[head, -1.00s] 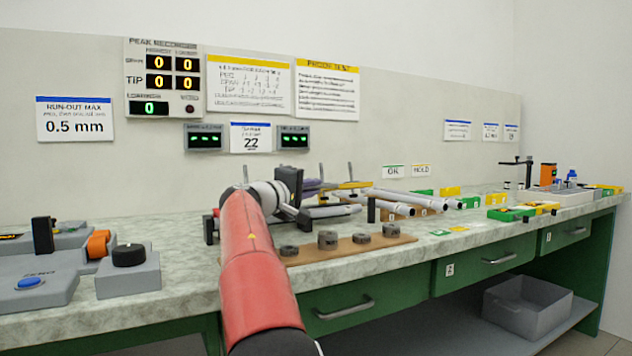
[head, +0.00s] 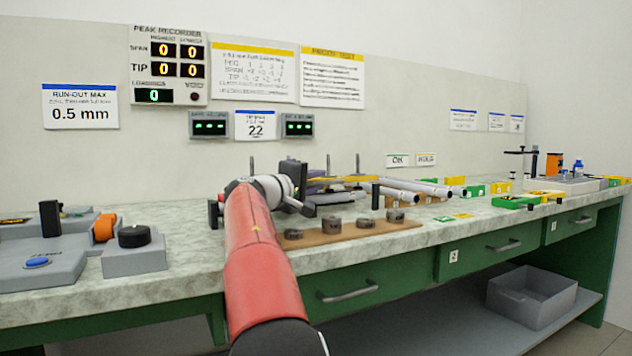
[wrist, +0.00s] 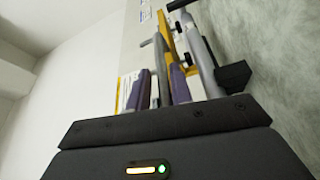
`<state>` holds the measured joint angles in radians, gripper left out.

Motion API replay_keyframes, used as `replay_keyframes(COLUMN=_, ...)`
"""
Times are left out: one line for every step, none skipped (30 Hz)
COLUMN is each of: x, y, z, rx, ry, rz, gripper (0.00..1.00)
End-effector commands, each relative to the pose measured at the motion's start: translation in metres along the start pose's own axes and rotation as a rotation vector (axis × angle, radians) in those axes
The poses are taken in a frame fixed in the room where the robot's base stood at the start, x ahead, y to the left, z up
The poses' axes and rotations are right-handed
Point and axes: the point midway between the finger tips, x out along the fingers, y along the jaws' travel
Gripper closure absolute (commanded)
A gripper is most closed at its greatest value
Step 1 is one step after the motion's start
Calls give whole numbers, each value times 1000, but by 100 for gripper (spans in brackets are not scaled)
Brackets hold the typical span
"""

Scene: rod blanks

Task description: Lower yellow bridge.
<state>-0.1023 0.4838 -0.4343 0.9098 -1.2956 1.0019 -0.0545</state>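The yellow bridge (head: 345,179) is a thin yellow bar running left to right at the middle of the bench, next to upright thin posts (head: 357,164). In the wrist view it is a long yellow bar (wrist: 169,40) just beyond the fingers. My gripper (head: 318,186) is close to its left end, partly hidden by my own arm. In the wrist view my gripper (wrist: 158,88) shows two purple-grey fingers with a narrow pale gap between them. A grey rod (wrist: 160,53) shows beyond that gap. I cannot tell whether the fingers touch the bridge or hold anything.
A brown board (head: 340,234) with several dark round weights lies in front of the gripper. Silver rods (head: 420,187) lie to the right. Grey devices (head: 135,258) stand at the left. The peak recorder (head: 167,65) reads zeros.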

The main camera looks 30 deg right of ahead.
Motion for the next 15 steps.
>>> replay_keyframes(x=0, y=2, z=1, rx=2, ry=-1, rz=3, gripper=80)
replay_keyframes(x=0, y=2, z=1, rx=2, ry=-1, rz=3, gripper=80)
replay_keyframes(x=-1, y=2, z=1, rx=2, ry=-1, rz=3, gripper=80)
replay_keyframes(x=-2, y=2, z=1, rx=2, ry=-1, rz=3, gripper=80)
replay_keyframes(x=-5, y=2, z=1, rx=2, ry=0, rz=3, gripper=80)
replay_keyframes(x=-8, y=2, z=1, rx=2, ry=0, rz=2, gripper=80)
replay_keyframes(x=-12, y=1, z=0, rx=2, ry=0, rz=2, gripper=80)
replay_keyframes(x=-17, y=1, z=0, rx=1, ry=2, rz=2, gripper=80)
replay_keyframes(x=-24, y=1, z=0, rx=2, ry=3, rz=2, gripper=80)
replay_keyframes(x=-30, y=1, z=0, rx=2, ry=3, rz=2, gripper=80)
replay_keyframes(x=-35, y=0, z=0, rx=1, ry=3, rz=1, gripper=80)
replay_keyframes(x=-43, y=0, z=-1, rx=3, ry=5, rz=0, gripper=80)
replay_keyframes(x=-48, y=0, z=0, rx=3, ry=4, rz=0, gripper=80)
replay_keyframes(x=-53, y=0, z=0, rx=2, ry=3, rz=1, gripper=80)
replay_keyframes(x=-59, y=0, z=-1, rx=2, ry=4, rz=1, gripper=80)
